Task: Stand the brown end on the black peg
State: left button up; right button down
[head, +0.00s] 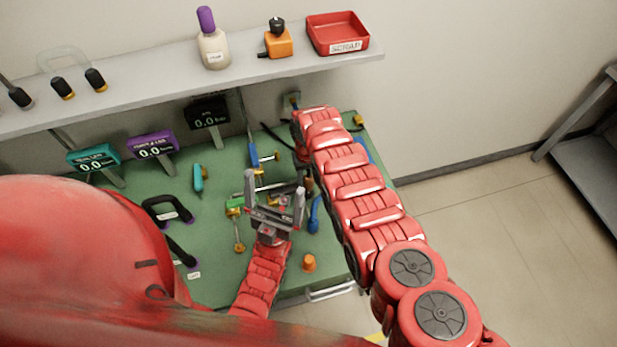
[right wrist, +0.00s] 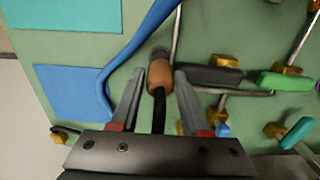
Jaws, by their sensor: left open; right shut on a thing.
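The brown end (right wrist: 160,75) is a short brown sleeve between the fingers of my right gripper (right wrist: 157,78) in the right wrist view. A black length runs from it toward the gripper's palm, and a dark grey round piece shows at its far side. I cannot tell whether that piece is the black peg or whether they touch. My right gripper is shut on the brown end; in the head view my arm mostly hides it. A brown piece (head: 309,185) shows beside my arm there. My left gripper (head: 274,190) is open, its fingers apart over the green bench.
The green bench (head: 215,240) holds blue, green and brass fittings near the grippers. An orange-brown cylinder (head: 309,263) stands near the front edge. Displays (head: 153,146) stand at the back, below a shelf (head: 150,90) bearing a bottle and a red scrap tray (head: 337,33).

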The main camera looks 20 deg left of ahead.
jog(key=shift+f+b, duration=0.3)
jog(key=shift+s+f, duration=0.15)
jog(key=shift+s, duration=0.05)
dwell(0.8)
